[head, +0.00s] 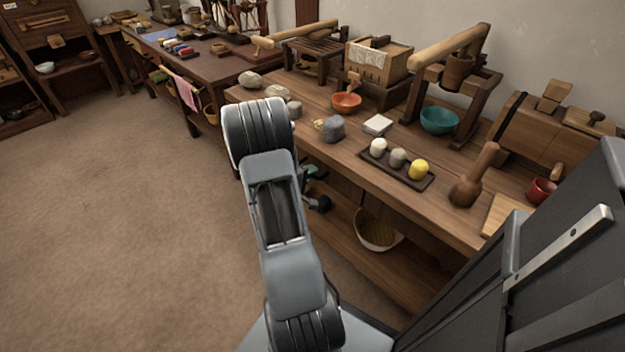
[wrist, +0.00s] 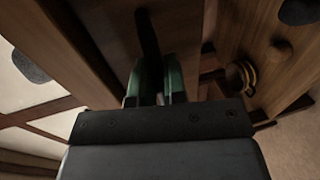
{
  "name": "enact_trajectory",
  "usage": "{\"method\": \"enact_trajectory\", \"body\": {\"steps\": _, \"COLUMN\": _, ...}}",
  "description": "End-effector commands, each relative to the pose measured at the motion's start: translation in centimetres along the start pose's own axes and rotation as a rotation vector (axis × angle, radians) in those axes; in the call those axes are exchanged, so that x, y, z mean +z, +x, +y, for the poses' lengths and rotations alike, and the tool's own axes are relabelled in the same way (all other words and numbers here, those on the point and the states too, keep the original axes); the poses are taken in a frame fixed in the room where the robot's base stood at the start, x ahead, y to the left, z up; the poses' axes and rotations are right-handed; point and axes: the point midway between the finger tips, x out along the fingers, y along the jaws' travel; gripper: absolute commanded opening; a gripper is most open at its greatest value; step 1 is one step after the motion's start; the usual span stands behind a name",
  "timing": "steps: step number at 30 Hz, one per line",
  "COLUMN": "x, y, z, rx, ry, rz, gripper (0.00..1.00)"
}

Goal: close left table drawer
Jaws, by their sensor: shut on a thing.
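The wooden work table (head: 350,150) runs along the wall in the head view. Its front below the top is mostly hidden behind my arm there, so I cannot see how far the left drawer stands out. My gripper (wrist: 160,82) has green fingertips in the wrist view. They are closed around the lower part of a dark bar-shaped handle (wrist: 148,34), beside brown wooden panels. Green of my gripper also shows just right of my arm in the head view (head: 312,170).
A tray (head: 428,183) with several round lumps, a wooden pestle (head: 474,178) and an orange bowl (head: 346,102) stand on the table. A large bowl (head: 377,231) sits on the lower shelf. The carpet floor (head: 120,210) at left is clear.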

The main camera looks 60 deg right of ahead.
Motion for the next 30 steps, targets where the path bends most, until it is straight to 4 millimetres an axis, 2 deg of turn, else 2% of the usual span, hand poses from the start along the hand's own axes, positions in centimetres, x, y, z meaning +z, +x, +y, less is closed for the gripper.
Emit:
{"method": "enact_trajectory", "body": {"steps": 6, "x": 0.0, "y": 0.2, "z": 0.2, "rx": 0.003, "ry": 0.002, "rz": -0.002, "gripper": 0.0}}
{"method": "enact_trajectory", "body": {"steps": 7, "x": 0.0, "y": 0.3, "z": 0.2, "rx": 0.004, "ry": 0.002, "rz": -0.002, "gripper": 0.13}}
{"method": "enact_trajectory", "body": {"steps": 14, "x": -0.1, "y": 0.1, "z": 0.2, "rx": 0.003, "ry": 0.002, "rz": 0.0, "gripper": 0.35}}
{"method": "enact_trajectory", "body": {"steps": 23, "x": -0.1, "y": -0.2, "z": 0.2, "rx": 0.003, "ry": 0.001, "rz": 0.002, "gripper": 0.36}}
{"method": "enact_trajectory", "body": {"steps": 26, "x": -0.2, "y": -1.2, "z": 0.3, "rx": 0.003, "ry": 0.0, "rz": 0.004, "gripper": 0.36}}
{"method": "enact_trajectory", "body": {"steps": 30, "x": -0.3, "y": -3.7, "z": 0.3, "rx": 0.003, "ry": -0.001, "rz": 0.007, "gripper": 0.36}}
